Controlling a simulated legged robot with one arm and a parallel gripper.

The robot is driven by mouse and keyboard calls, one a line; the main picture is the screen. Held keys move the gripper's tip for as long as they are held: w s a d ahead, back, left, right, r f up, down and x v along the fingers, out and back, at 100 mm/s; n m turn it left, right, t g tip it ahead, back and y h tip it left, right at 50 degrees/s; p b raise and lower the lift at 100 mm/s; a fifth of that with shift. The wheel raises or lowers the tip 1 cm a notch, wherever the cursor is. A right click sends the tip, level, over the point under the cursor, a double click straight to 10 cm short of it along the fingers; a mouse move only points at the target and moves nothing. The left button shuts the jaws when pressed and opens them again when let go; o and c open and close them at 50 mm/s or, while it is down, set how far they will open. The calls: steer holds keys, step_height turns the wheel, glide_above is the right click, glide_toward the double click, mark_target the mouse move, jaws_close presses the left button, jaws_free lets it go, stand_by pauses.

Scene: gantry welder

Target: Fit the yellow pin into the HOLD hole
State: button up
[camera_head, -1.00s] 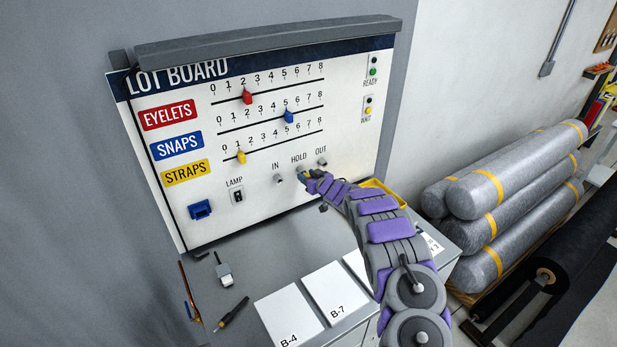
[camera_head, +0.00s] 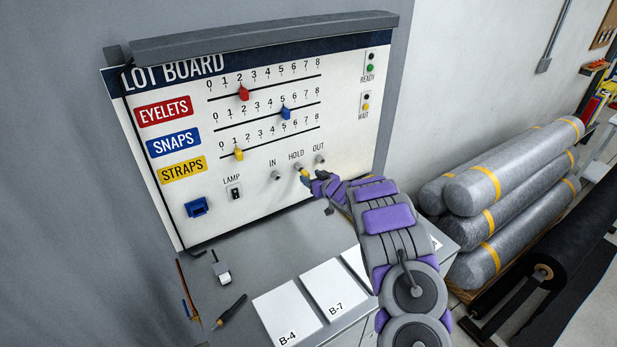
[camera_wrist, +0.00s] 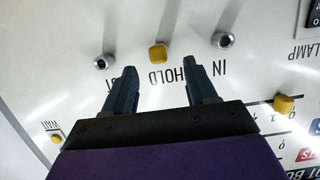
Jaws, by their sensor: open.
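The yellow pin (camera_head: 304,171) sits at the HOLD position of the white lot board (camera_head: 270,190), in the row between the IN hole (camera_head: 276,175) and the OUT hole (camera_head: 320,159). In the wrist view, which is upside down, the pin (camera_wrist: 157,53) shows end-on above the HOLD label, and its head covers the hole. How deep it sits cannot be told. My gripper (camera_wrist: 158,68) is open and empty. Its two fingers are spread, one to each side of the pin's line and apart from it. In the head view my gripper (camera_head: 312,180) is just in front of the pin.
Red (camera_head: 243,93), blue (camera_head: 285,112) and yellow (camera_head: 238,154) sliders stand on the board above. A lamp switch (camera_head: 235,194) and blue socket (camera_head: 197,207) are to the left. Cards B-4 (camera_head: 287,312) and B-7 (camera_head: 333,290) lie below.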

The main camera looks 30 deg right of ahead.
steer(key=b+v, duration=0.1)
steer(key=v, duration=1.1)
steer(key=shift+s, duration=0.1)
steer(key=s+a+r+m+g+h+b, duration=0.2)
steer(key=s+a+g+h+b, duration=0.15)
steer(key=s, duration=0.25)
steer(key=s+a+r+m+g+h+b, duration=0.1)
steer(key=s+a+g+h+b, duration=0.3)
steer(key=s, duration=0.3)
steer(key=s+a+f+n+g+y+b, duration=0.1)
steer(key=s+a+f+g+y+b, duration=0.1)
steer(key=s+a, duration=0.6)
steer(key=s+a+f+g+y+b, duration=0.2)
steer(key=s+a, duration=0.7)
steer(key=s, duration=0.5)
steer(key=s+a+f+n+g+y+b, duration=0.1)
steer(key=s+a+f+g+y+b, duration=0.1)
steer(key=s+a, duration=0.7)
steer(key=s+g+y+b, duration=0.1)
steer(key=s+g+b, duration=0.1)
steer(key=s+g, duration=0.1)
steer(key=shift+f+n, duration=0.25)
steer(key=shift+n, duration=0.05)
